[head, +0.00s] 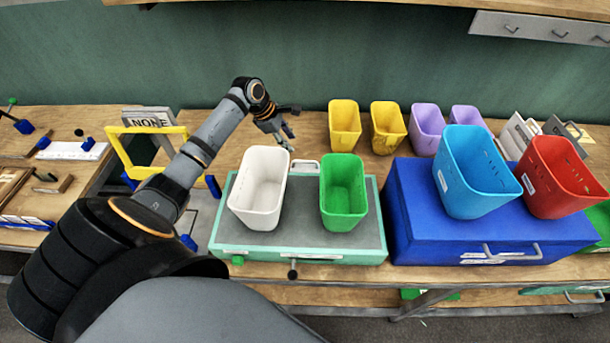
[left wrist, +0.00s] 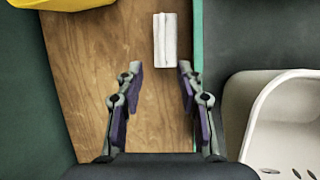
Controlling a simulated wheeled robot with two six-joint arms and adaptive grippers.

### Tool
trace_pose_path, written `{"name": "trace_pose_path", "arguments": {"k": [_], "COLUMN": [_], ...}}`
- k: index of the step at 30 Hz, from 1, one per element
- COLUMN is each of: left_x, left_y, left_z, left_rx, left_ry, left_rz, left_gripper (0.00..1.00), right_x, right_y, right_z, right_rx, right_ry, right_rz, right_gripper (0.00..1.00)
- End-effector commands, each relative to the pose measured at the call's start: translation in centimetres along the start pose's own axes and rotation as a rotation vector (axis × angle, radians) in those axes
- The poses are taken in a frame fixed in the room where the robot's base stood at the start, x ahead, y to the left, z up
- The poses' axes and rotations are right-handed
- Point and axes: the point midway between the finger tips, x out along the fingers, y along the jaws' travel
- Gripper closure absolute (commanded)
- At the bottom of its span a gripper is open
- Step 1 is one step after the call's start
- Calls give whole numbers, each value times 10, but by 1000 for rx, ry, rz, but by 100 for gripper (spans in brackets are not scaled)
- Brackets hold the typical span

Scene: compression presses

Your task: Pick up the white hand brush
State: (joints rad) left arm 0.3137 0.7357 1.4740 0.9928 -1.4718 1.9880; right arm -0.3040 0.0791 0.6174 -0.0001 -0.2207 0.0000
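The white hand brush (left wrist: 165,40) lies on the wooden table, close beside the green edge of the tray, in the left wrist view. In the head view a white piece behind the gap between the white and green bins (head: 305,166) appears to be the same brush, partly hidden by the bins. My left gripper (head: 288,138) hangs over the table behind the white bin. In the left wrist view its two fingers (left wrist: 158,88) are spread apart with nothing between them, and the brush shows beyond their tips. My right gripper is not in view.
A white bin (head: 259,185) and a green bin (head: 343,190) stand on a grey-topped tray (head: 300,254) in front of the gripper. Yellow bins (head: 344,122) stand to the right at the back. A blue box (head: 420,226) bears blue and red bins. A green wall (head: 200,65) stands behind.

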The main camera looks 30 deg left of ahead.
Motion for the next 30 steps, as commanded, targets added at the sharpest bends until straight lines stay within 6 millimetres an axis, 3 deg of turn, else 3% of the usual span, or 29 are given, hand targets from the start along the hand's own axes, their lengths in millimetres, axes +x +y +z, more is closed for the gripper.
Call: {"name": "trace_pose_path", "arguments": {"k": [1, 5, 11, 18, 25, 30], "left_x": [14, 22, 26, 66, 76, 102], "left_y": [-3, -5, -4, -4, -4, -3], "left_z": [-6, -9, -8, -7, -7, -2], "left_rx": [0, 0, -1, -2, -1, -3], "left_ry": [0, 0, -2, -3, -1, -4], "left_rz": [0, 1, 0, -1, 0, -4], "left_gripper": [63, 63, 63, 63, 63, 63], "right_x": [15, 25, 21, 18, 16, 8], "right_y": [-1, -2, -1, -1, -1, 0], "right_z": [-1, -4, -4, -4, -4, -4], "right_rx": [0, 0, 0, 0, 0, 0], "right_ry": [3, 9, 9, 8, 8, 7], "right_rz": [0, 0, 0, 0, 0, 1], "right_gripper": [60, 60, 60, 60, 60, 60]}}
